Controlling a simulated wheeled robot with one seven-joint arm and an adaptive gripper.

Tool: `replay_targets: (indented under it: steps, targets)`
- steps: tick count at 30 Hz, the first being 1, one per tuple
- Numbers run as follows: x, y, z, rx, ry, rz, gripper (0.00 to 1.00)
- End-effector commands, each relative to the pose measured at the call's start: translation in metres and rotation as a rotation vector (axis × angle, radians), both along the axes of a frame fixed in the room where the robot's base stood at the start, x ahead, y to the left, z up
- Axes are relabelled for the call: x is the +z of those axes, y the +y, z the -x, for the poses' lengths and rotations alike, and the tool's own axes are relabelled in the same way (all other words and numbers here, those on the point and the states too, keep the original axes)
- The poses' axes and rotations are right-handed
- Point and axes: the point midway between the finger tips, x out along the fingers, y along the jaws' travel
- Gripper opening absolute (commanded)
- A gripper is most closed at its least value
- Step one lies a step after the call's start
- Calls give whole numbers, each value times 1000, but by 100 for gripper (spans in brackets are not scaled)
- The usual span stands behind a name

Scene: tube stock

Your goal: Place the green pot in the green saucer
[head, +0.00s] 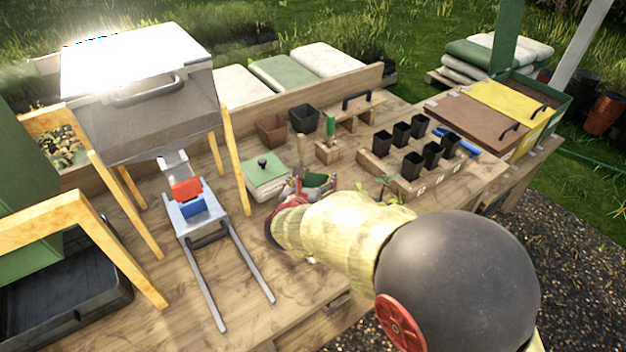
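My arm reaches in from the lower right over the workbench, and my gripper (300,188) is at its far end, partly hidden behind the red and yellowish wrist. A dark green rounded thing (320,180) shows right beside the gripper. I cannot tell whether it is the green pot or the green saucer, or whether the fingers touch it. No other clear green pot or saucer shows; one may be hidden behind my arm. The finger opening is too small and covered to read.
A green-lidded box (264,170) stands left of the gripper. A rack of black pots (412,165) is to the right. A metal slide (200,215) lies left.

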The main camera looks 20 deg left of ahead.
Motion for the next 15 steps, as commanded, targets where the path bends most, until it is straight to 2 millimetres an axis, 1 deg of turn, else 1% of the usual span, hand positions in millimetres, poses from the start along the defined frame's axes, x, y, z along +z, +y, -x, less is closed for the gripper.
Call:
replay_targets:
  steps: [1, 5, 15]
  targets:
    - [0, 0, 0, 0, 0, 0, 77]
    - [0, 0, 0, 0, 0, 0, 85]
    - [1, 0, 0, 0, 0, 0, 85]
